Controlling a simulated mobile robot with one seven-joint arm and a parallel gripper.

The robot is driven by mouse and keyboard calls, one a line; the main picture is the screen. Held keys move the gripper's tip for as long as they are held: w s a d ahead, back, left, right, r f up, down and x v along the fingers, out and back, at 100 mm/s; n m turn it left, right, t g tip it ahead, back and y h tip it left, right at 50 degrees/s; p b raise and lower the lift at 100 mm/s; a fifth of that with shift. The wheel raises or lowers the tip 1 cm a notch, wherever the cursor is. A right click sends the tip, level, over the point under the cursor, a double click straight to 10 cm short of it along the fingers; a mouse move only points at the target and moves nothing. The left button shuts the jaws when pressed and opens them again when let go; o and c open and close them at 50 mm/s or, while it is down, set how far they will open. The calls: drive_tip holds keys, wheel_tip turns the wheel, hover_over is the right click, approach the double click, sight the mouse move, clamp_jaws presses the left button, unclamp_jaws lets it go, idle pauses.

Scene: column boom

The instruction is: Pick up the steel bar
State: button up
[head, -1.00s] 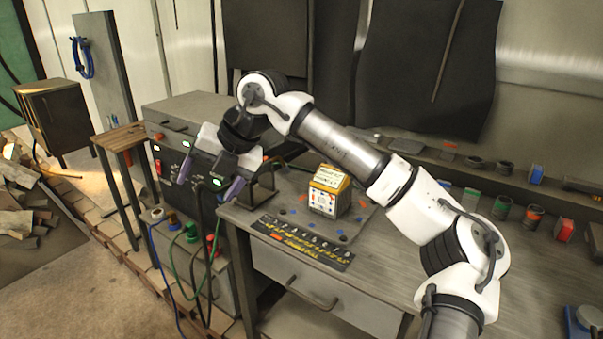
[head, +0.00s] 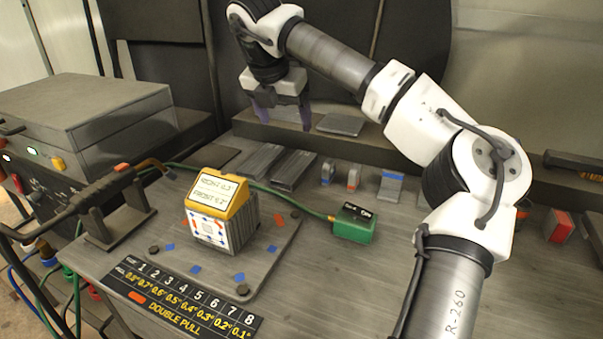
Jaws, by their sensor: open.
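Two dark grey, flat metal bars lie side by side on the bench top, a left one (head: 262,160) and a right one (head: 293,171). I cannot tell which is the steel bar. My gripper (head: 284,122) is open and empty, with its purple fingers pointing down. It shows above the bars in the picture, apart from them. Its exact height and distance behind them are hard to tell.
A block with a yellow top (head: 218,209) stands on a metal plate (head: 262,268). A green box (head: 354,223) with a green hose lies to the right. A torch stand (head: 118,228) is at left. Small blocks (head: 391,186) stand right of the bars. The bench's front right is clear.

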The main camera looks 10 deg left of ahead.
drive_tip(key=f, duration=0.1)
approach(295, 165)
drive_tip(key=x, duration=0.2)
drive_tip(key=shift+w+d+f, duration=0.1)
drive_tip(key=shift+d+f, duration=0.2)
drive_tip(key=shift+f, duration=0.1)
drive_tip(key=shift+a+p+x, duration=0.1)
drive_tip(key=shift+p+x, duration=0.2)
drive_tip(key=shift+x, duration=1.1)
drive_tip(key=shift+a+p+x, duration=0.15)
drive_tip(key=shift+p+x, duration=0.15)
drive_tip(key=shift+x, duration=1.05)
drive_tip(key=c, duration=1.4)
